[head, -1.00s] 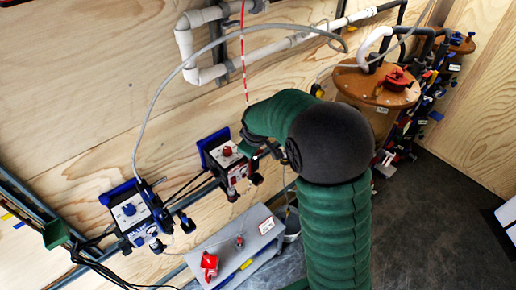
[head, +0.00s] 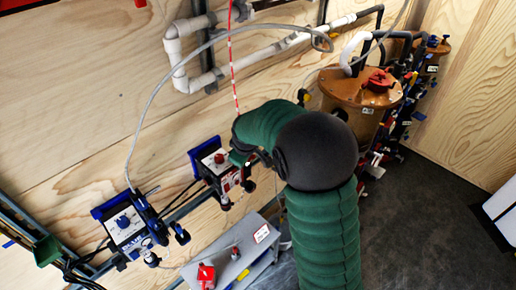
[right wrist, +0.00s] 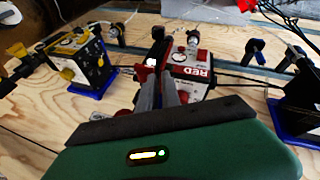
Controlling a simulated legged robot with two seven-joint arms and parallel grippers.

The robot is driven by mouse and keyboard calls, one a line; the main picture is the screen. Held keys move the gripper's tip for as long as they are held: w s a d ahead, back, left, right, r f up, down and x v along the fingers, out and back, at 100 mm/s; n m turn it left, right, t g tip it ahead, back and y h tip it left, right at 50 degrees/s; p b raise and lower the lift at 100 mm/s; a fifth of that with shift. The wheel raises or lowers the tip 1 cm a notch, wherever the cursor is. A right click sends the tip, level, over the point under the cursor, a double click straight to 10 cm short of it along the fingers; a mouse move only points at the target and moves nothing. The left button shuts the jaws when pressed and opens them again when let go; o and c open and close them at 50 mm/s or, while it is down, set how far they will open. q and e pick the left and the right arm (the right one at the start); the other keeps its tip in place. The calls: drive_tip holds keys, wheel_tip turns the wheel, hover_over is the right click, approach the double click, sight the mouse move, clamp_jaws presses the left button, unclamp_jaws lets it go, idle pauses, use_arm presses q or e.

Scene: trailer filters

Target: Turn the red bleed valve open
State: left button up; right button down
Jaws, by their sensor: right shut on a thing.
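The red-labelled unit (head: 212,172) is mounted on the wooden wall, with a red knob on its face. In the right wrist view the same unit (right wrist: 203,68) shows a "RED" label and a gauge or dial. My right gripper (right wrist: 160,88) is at its side, its two fingers shut on a small part there, seemingly the red bleed valve (right wrist: 150,73). The fingers hide most of that part, and its turn angle cannot be told. In the head view my green right arm reaches the unit, and its gripper (head: 245,167) is partly hidden. My left gripper is not in view.
A blue-labelled unit (head: 127,226) stands to the left. A yellow unit (right wrist: 78,55) shows in the right wrist view. A copper-coloured tank (head: 340,98) is at the right. Dark floor lies at lower right.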

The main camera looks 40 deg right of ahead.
drive_tip(key=shift+s+a+f, duration=0.15)
drive_tip(key=shift+s+f, duration=0.05)
drive_tip(key=shift+f, duration=0.1)
drive_tip(key=w+d+r+b+v, duration=0.1)
drive_tip(key=b+v, duration=0.1)
drive_tip(key=v, duration=1.6)
drive_tip(key=s+a+f+m+y+b, duration=0.1)
drive_tip(key=a+f, duration=0.4)
drive_tip(key=f, duration=0.5)
drive_tip(key=s+a+f+m+g+y+b, duration=0.1)
drive_tip(key=s+a+f+b, duration=0.2)
drive_tip(key=f, duration=0.7)
drive_tip(key=s+a+f+m+g+y+b, duration=0.1)
drive_tip(key=s+a+f+b, duration=0.1)
drive_tip(key=s+a+f, duration=0.3)
drive_tip(key=a+f, duration=0.4)
drive_tip(key=f, duration=0.2)
drive_tip(key=shift+s+a+b, duration=0.2)
drive_tip(key=shift+s+b, duration=0.1)
